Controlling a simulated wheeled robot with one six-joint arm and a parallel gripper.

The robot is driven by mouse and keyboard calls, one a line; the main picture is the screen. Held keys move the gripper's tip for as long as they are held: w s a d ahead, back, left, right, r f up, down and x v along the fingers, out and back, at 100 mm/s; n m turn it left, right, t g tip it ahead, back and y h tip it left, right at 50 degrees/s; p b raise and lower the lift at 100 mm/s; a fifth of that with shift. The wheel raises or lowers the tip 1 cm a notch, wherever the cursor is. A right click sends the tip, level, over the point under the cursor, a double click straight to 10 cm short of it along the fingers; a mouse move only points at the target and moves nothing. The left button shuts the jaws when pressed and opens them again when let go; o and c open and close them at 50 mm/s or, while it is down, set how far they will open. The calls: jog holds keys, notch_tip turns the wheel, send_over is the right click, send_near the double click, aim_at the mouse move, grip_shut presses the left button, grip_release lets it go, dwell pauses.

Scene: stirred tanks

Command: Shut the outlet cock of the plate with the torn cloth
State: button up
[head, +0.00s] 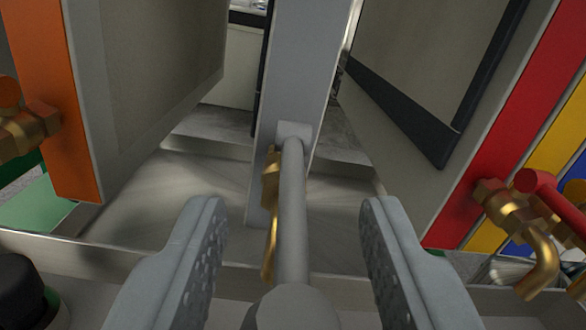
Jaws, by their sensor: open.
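My gripper (290,225) is open, with one ribbed finger on each side of a grey cock lever (291,210). The lever runs from the edge of the grey plate (312,60) towards me, its rounded end low in the picture between the fingers. I see a gap on both sides of it. The brass cock body (270,180) and its downward spout (269,245) are partly hidden behind the lever. Beige cloth faces show on the orange plate (55,100) and on the red plate (480,150). I see no tear in the parts that show.
A brass cock (30,130) with an orange handle is at the left. Another brass cock (510,205) with a red handle is at the right, near yellow (545,145) and blue plates. A metal trough edge (80,250) crosses below. Open gaps flank the grey plate.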

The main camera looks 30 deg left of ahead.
aim_at(299, 145)
jog(key=shift+w+a, duration=0.3)
jog(key=shift+w, duration=0.05)
grip_shut()
jog(key=shift+r, duration=0.1)
notch_tip(299, 145, up, 2)
jog(key=g+h, duration=0.2)
jog(key=g, duration=0.1)
jog(key=shift+w+r, duration=0.1)
jog(key=shift+r, duration=0.05)
jog(key=shift+w+a+r+g+h, duration=0.15)
jog(key=shift+r+g+h, duration=0.25)
jog(key=shift+g+h, duration=0.25)
jog(key=shift+w+a+r+g+h, duration=0.15)
jog(key=shift+r+g+h, duration=0.3)
jog(key=shift+g, duration=0.4)
